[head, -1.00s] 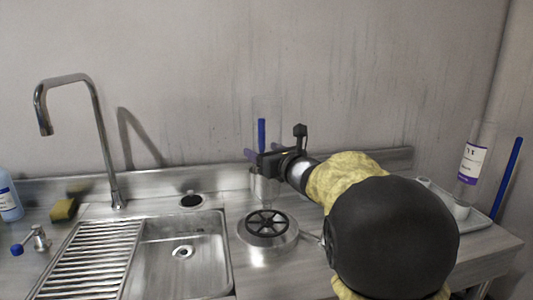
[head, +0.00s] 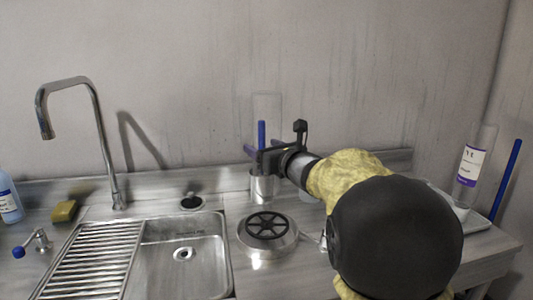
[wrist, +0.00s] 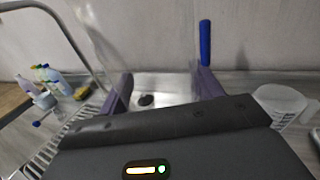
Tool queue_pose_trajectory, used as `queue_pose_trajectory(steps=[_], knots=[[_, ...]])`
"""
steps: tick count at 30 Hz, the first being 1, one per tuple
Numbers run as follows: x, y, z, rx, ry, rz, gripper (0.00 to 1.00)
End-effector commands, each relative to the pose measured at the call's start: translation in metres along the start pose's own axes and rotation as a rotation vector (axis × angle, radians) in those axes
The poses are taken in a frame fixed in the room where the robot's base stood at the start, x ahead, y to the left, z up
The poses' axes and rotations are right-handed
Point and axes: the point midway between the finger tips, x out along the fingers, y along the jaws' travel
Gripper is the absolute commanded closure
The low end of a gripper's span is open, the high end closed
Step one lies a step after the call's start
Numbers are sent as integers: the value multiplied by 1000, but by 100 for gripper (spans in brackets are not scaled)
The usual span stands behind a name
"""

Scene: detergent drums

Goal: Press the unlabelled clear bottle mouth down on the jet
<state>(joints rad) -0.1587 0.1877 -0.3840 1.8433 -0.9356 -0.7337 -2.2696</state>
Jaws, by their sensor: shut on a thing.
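The unlabelled clear bottle (head: 267,106) rises above my gripper (head: 258,158) in the head view; it is see-through and its edges are faint. My gripper is shut on it. In the wrist view the clear bottle (wrist: 101,48) shows as a faint tilted outline by the purple fingers (wrist: 165,88). Its mouth cannot be made out. The jet's round steel base with a black spoked ring (head: 267,226) sits on the counter to the right of the sink, lower in the picture than my gripper. The jet is not visible in the wrist view.
A steel cup (head: 263,188) stands behind the jet, close below my gripper, with a blue handle (head: 262,132) above it. The sink (head: 190,275) and tall tap (head: 108,150) are left. A labelled bottle (head: 472,168) stands at right. A clear jug (wrist: 280,103) shows in the wrist view.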

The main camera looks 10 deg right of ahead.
Motion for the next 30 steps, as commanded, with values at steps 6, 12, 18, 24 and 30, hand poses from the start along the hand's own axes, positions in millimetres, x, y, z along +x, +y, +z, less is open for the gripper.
queue_pose_trajectory(steps=[6,12,18,24,30], knots=[[0,0,21,-1,-2,-1,57],[0,0,32,0,-1,0,57],[0,0,32,0,0,0,57],[0,0,32,0,0,0,57],[0,0,32,0,0,0,57]])
